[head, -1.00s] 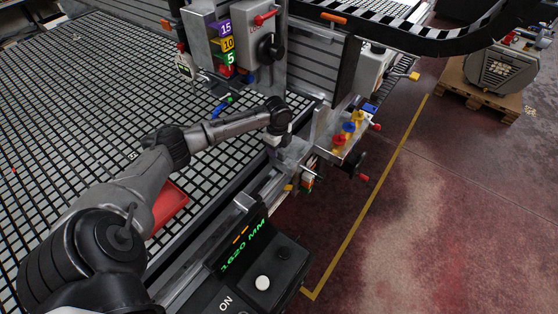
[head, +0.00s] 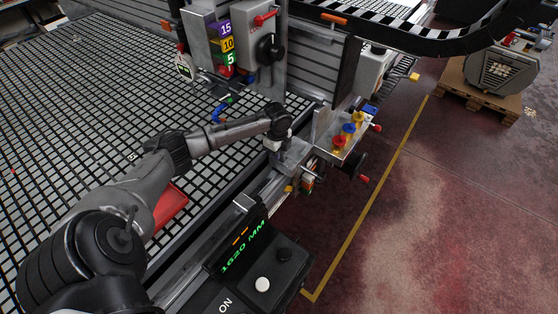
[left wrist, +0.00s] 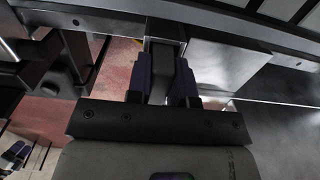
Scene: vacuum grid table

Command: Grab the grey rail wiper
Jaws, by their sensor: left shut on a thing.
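My left gripper (head: 273,146) is at the near rail by the edge of the grid table, beside a grey metal block. In the left wrist view my left gripper (left wrist: 162,88) has its dark purple fingers closed on both sides of a dark grey piece, the rail wiper (left wrist: 162,66). The wiper sits at the rail bar, and I cannot tell whether it still touches it. In the head view my own wrist and gripper mostly hide the wiper. My right gripper is not in view.
The grid table (head: 90,110) fills the left. A red tray (head: 170,207) lies partly under my left arm. A small shelf with coloured knobs (head: 349,129) stands right of the gripper. A control box with a green display (head: 243,249) is in front.

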